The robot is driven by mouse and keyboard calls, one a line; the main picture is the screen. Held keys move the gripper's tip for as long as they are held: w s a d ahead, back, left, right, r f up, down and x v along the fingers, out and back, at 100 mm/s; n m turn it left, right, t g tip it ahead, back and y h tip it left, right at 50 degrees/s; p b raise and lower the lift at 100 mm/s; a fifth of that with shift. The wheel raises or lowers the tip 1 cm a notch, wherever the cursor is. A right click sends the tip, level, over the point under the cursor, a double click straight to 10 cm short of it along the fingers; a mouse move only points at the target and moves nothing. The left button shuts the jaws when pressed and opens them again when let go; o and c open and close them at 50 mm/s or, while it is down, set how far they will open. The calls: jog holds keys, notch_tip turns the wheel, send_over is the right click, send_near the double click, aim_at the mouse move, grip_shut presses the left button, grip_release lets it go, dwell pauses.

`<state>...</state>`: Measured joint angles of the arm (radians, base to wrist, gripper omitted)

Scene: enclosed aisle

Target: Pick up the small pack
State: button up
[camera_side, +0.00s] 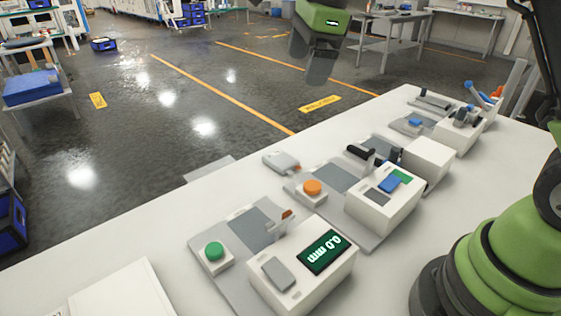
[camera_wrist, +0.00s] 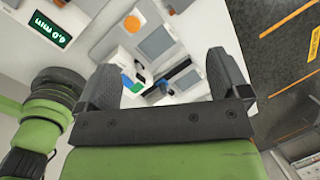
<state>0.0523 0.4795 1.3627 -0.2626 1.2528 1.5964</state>
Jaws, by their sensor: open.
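No item is clearly marked as the small pack. A small light grey flat piece (camera_side: 281,162) lies at the back edge of the white table, behind the station with the orange button, and may be it. My gripper (camera_side: 316,66) hangs high above and behind the table in the side view, apart from everything, its fingers blurred there. In the wrist view my gripper (camera_wrist: 162,68) has its two dark fingers wide apart with nothing held between them. Stations on the table show beyond the fingers.
The white table (camera_side: 150,245) carries a station with a green button (camera_side: 214,251) and a display (camera_side: 324,252), one with an orange button (camera_side: 312,187), a plain white box (camera_side: 427,160) and a station with blue-handled tools (camera_side: 468,105).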

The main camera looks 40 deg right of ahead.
jog(key=w+d+f+m+g, duration=0.2)
jog(key=w+f+m, duration=0.4)
jog(key=f+m, duration=0.3)
jog(key=m, duration=0.4)
send_over(291, 165)
jog(key=shift+g+h, duration=0.4)
jog(key=f, duration=1.2)
jog(key=shift+s+a+f, duration=0.15)
jog(key=shift+a, duration=0.05)
jog(key=shift+d+f, duration=0.2)
jog(key=shift+f, duration=2.95)
jog(key=c, duration=1)
jog(key=shift+c, duration=0.4)
